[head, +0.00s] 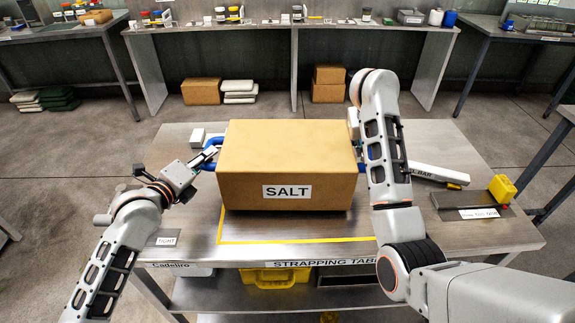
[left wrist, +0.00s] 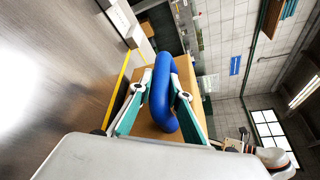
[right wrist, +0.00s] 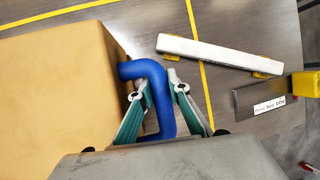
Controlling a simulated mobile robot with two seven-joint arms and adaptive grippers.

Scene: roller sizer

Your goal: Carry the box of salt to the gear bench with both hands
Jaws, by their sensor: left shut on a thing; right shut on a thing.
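The cardboard box of salt (head: 290,155), labelled SALT, is upright at the middle of the strapping table (head: 190,235), within the yellow tape outline. I cannot tell whether its underside touches the table. It has a blue handle on each side. My left gripper (head: 208,158) is shut on the left handle (left wrist: 163,95), at the box's left side. My right gripper (right wrist: 158,90) is shut on the right handle (right wrist: 150,70); in the head view my right arm hides it. I cannot tell which bench is the gear bench.
A white bar (head: 437,173) and a yellow-ended tool (head: 502,188) lie on the table to the right. A long bench (head: 270,27) with jars stands at the back, cartons beneath it. Other benches stand back left (head: 60,31) and back right (head: 520,33). Open floor lies between.

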